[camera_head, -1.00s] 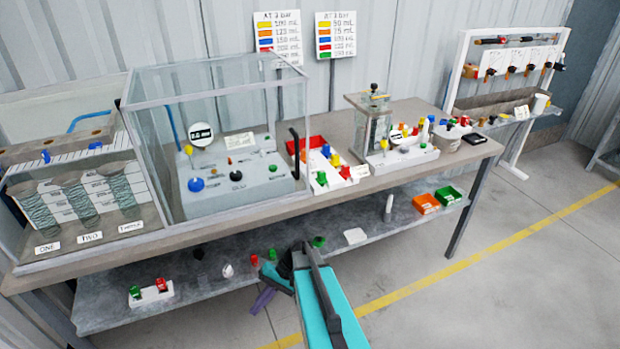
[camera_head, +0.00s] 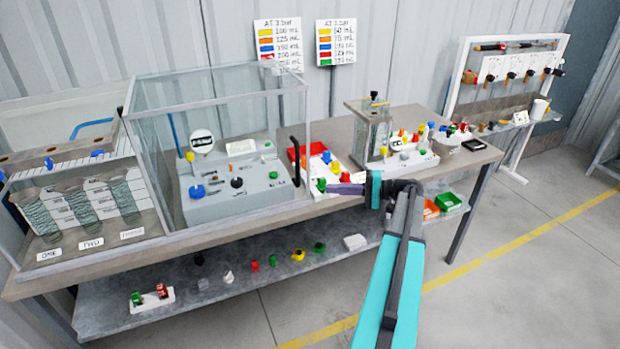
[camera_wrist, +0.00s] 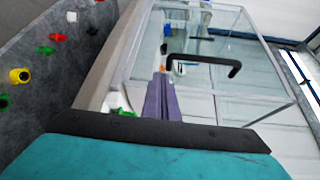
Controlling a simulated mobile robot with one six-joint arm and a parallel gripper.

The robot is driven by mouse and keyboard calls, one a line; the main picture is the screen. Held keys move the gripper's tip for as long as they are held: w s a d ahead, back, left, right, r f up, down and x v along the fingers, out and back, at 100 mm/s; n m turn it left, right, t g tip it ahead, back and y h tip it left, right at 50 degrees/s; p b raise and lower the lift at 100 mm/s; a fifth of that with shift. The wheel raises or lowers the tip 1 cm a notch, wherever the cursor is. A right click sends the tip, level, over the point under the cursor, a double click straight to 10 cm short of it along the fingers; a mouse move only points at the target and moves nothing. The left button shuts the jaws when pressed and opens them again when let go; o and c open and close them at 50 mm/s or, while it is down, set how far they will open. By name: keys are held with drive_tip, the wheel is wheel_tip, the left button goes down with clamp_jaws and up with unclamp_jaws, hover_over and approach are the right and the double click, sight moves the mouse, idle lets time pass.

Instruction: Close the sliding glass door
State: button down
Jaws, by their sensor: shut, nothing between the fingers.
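The glass case (camera_head: 150,150) stands on the table's left half, with a grey control panel (camera_head: 235,192) inside. The sliding glass door's black upright handle (camera_head: 295,158) is at the case's front right edge. I cannot tell from the clear panes how far the door stands open. My gripper (camera_head: 332,188) has purple fingers, shut and empty. It points left over the table's front edge, a little right of the handle and lower than it, apart from it. In the wrist view, the handle (camera_wrist: 205,62) shows beyond and right of the fingertips (camera_wrist: 160,80).
A white block with coloured knobs (camera_head: 325,170) and a red tray sit right of the case, close behind my gripper. A small pump unit (camera_head: 375,140) stands further right. The lower shelf (camera_head: 225,290) holds several small coloured parts. The floor in front is clear.

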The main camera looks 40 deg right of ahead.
drive_tip(key=s+d+r+t, duration=0.1)
drive_tip(key=s+d+r, duration=0.1)
drive_tip(key=d+r, duration=0.2)
drive_tip(key=shift+s+d+r, duration=0.2)
drive_tip(key=shift+s+r, duration=0.05)
drive_tip(key=shift+s, duration=0.1)
drive_tip(key=shift+a, duration=0.1)
